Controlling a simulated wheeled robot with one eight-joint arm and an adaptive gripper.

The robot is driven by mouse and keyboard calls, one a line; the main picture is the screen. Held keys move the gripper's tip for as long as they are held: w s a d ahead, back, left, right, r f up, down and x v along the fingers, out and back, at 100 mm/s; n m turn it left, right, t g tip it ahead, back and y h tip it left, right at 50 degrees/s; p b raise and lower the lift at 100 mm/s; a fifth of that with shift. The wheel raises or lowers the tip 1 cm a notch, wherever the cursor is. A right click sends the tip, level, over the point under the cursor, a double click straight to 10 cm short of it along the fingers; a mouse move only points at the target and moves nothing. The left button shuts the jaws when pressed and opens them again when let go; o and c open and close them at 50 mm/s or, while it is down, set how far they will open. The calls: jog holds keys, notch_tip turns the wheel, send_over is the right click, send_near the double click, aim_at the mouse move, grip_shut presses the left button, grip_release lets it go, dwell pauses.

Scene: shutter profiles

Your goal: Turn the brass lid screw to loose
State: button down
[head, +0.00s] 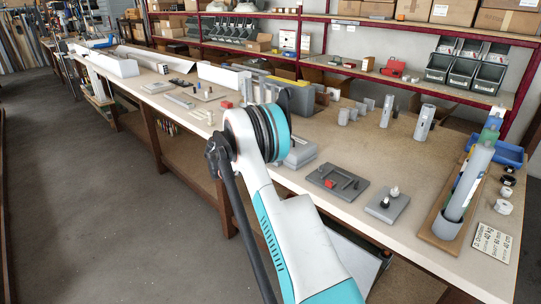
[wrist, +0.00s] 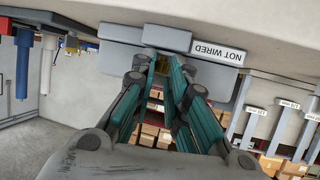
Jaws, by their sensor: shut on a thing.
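My gripper (wrist: 161,67) shows in the wrist view, its two teal-and-grey fingers closed in at the grey box (wrist: 118,30) with the "NOT WIRED" label (wrist: 217,51). A small yellowish bit of the brass lid screw (wrist: 163,65) shows between the fingertips. The fingers cover most of the screw, so I cannot tell how far it is turned. In the head view my white and teal arm hides the gripper and the screw. A grey box (head: 300,155) shows partly behind my arm on the bench.
The wooden bench (head: 345,146) holds a dark grey tray with a red part (head: 337,184), a grey block with two knobs (head: 388,204) and, at right, a tall grey tube (head: 468,181). Grey profiles stand behind. Shelves with bins (head: 465,72) run along the back. The floor at left is clear.

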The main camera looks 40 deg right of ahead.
jog(key=shift+n+t, duration=0.3)
jog(key=shift+t, duration=0.1)
jog(key=n+t, duration=0.2)
jog(key=t, duration=0.1)
jog(key=shift+s+n, duration=0.3)
jog(key=shift+s, duration=0.1)
jog(key=shift+s+n+t+y, duration=0.15)
jog(key=shift+n+t+y, duration=0.05)
jog(key=shift+n+t, duration=0.55)
jog(key=shift+s+n+t+y, duration=0.1)
jog(key=shift+n+t+y, duration=0.1)
jog(key=shift+n+t, duration=0.55)
jog(key=shift+t, duration=0.4)
jog(key=c, duration=1.9)
grip_release()
jog(key=v, duration=1.2)
jog(key=shift+r, duration=0.1)
